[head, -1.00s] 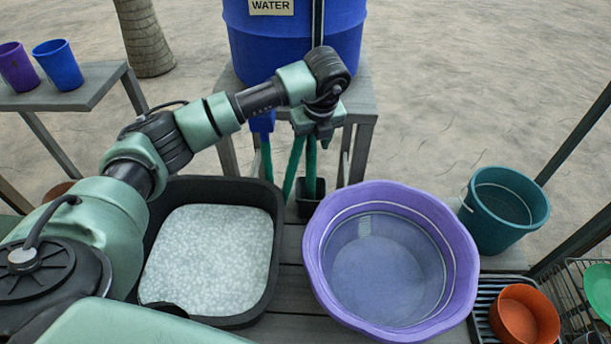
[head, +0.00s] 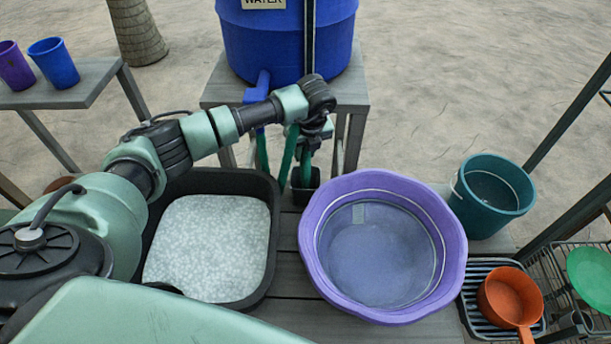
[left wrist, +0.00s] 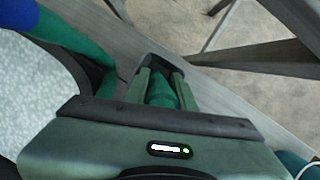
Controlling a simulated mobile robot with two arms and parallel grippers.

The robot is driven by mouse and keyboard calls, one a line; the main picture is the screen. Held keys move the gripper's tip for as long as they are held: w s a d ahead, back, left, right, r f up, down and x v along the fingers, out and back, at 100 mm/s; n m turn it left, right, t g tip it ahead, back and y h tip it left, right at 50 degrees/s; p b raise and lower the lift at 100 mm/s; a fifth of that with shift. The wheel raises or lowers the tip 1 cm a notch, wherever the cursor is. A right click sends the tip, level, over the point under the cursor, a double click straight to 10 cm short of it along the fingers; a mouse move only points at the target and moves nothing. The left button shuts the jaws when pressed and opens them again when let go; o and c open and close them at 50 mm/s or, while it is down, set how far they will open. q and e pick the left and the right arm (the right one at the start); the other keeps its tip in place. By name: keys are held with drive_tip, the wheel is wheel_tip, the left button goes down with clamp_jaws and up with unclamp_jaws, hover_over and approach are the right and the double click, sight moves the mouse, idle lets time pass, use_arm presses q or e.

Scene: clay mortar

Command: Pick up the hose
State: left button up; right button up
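The green hose (head: 286,160) hangs from the blue tap in the head view, looping down beside the table edge. Part of it ends at a small black holder (head: 305,186). My left gripper (head: 310,142) is at the upright end of the hose, just above that holder. In the left wrist view the hose (left wrist: 160,92) sits between the two fingers of my left gripper (left wrist: 161,84), which look closed against its sides. Another stretch of the hose runs at the upper left of that view. My right gripper is not in view.
A blue water barrel (head: 285,45) stands on a stand behind. On the table are a black tray (head: 262,285) of pale, speckled contents and a purple basin (head: 455,240). A teal bucket (head: 490,200) and orange pot (head: 508,292) are at right. Cups (head: 55,62) stand at left.

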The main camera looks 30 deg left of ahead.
use_arm(q)
clamp_jaws()
drive_tip(key=shift+r, duration=0.2)
wheel_tip(320, 180, up, 30)
drive_tip(key=p, duration=0.3)
drive_tip(key=shift+f, duration=0.15)
idle(0.5)
idle(0.8)
